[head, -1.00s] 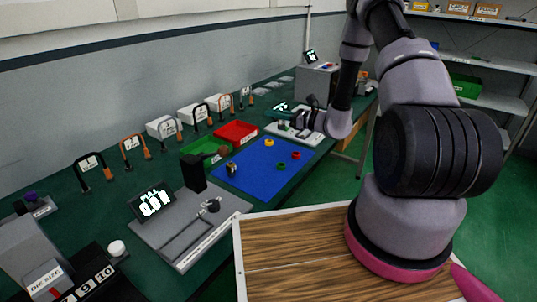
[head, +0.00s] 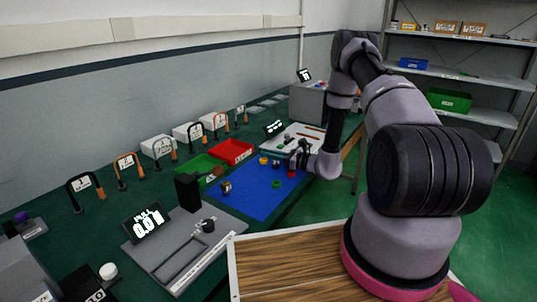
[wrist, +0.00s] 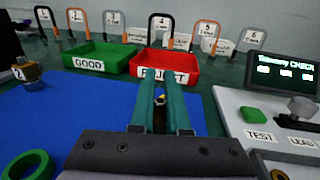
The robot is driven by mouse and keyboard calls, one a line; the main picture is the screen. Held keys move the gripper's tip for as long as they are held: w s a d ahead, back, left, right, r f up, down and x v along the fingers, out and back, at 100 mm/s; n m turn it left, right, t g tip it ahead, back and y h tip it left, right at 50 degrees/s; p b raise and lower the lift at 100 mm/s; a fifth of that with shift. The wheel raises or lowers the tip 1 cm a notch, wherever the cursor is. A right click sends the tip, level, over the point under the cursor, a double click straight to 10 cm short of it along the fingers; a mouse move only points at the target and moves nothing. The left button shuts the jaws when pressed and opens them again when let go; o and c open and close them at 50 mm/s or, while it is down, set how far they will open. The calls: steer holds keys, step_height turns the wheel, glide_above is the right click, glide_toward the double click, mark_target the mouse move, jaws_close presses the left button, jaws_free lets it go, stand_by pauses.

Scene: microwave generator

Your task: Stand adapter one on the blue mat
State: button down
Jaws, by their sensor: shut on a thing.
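The blue mat (head: 245,203) lies on the green bench and fills the left and middle of the wrist view (wrist: 85,110). My gripper (wrist: 161,82) is over the mat's right part, fingers pointing towards the bins. It is shut on a small brass-and-dark piece (wrist: 160,99), probably adapter one; the fingers hide most of it and no number shows. My gripper (head: 289,160) is small in the head view. I cannot tell whether the held piece touches the mat. An adapter labelled 2 (wrist: 27,72) stands upright on the mat's left side, also in the head view (head: 226,187).
A green GOOD bin (wrist: 96,57) and red REJECT bin (wrist: 183,66) stand behind the mat. The tester (wrist: 275,115) is close on the right. A green ring (wrist: 28,165), yellow ring (head: 264,160) and red ring (head: 291,174) lie on the mat. The mat's middle is clear.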

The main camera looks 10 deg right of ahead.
steer(key=c, duration=0.9)
jaws_free()
steer(key=shift+f, duration=0.15)
steer(key=shift+s+d, duration=0.15)
steer(key=shift+d, duration=0.05)
steer(key=v, duration=1.1)
steer(key=shift+d+r, duration=0.15)
steer(key=shift+r, duration=0.05)
steer(key=s+a+r+n+g+h, duration=0.1)
steer(key=s+a+r+n+g, duration=0.25)
steer(key=r, duration=0.45)
steer(key=s+a+r+n+g+h, duration=0.1)
steer(key=s+a+r+n+g, duration=0.15)
steer(key=r+n+g, duration=0.4)
steer(key=s+a+r+n+g, duration=0.1)
steer(key=s+a+r+n, duration=0.15)
steer(key=r, duration=0.65)
steer(key=s+d+r+n+t+h, duration=0.3)
steer(key=s+r+n+h, duration=0.1)
steer(key=s+r, duration=0.4)
steer(key=s+d+r+n+t+h, duration=0.3)
steer(key=s+r+h, duration=0.3)
steer(key=s+r, duration=0.2)
step_height(320, 180, up, 2)
steer(key=shift+s+r+n+t+h, duration=0.1)
steer(key=shift+s+n+t+h, duration=0.25)
steer(key=shift+n+t, duration=0.45)
